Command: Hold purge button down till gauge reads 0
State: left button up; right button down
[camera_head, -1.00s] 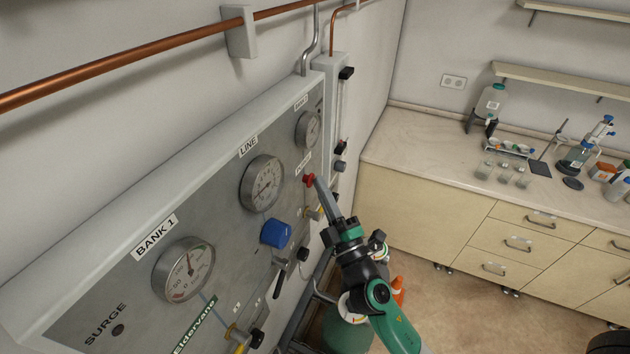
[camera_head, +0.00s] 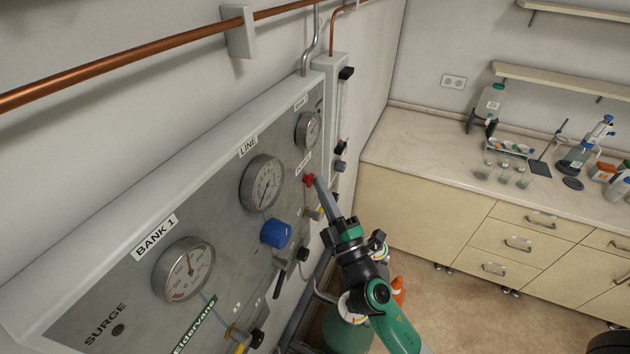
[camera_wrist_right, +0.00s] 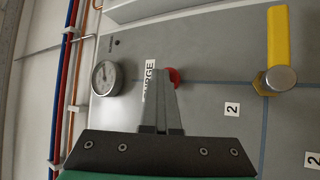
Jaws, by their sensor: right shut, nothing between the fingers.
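The red purge button (camera_head: 309,179) is on the grey panel, right of the LINE gauge; in the right wrist view its red edge (camera_wrist_right: 175,77) shows behind my fingertips. My right gripper (camera_head: 318,184) is shut and empty, its tips at the button and seemingly against it; how far the button is pressed is hidden. The LINE gauge (camera_head: 262,183) has a white dial, and its thin needle appears to point down and slightly left; its numbers are too small to read. A PURGE label (camera_wrist_right: 149,80) is partly covered by my fingers. My left gripper is out of view.
The BANK 1 gauge (camera_head: 184,270) and a blue knob (camera_head: 275,234) are on the panel to the left. A yellow-handled valve (camera_wrist_right: 278,40) stands out beside the button in the wrist view. A bench (camera_head: 430,150) with glassware is at the right.

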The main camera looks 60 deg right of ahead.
jog(key=shift+s, duration=0.95)
jog(key=s, duration=0.5)
jog(key=shift+d+p, duration=0.3)
dwell(0.3)
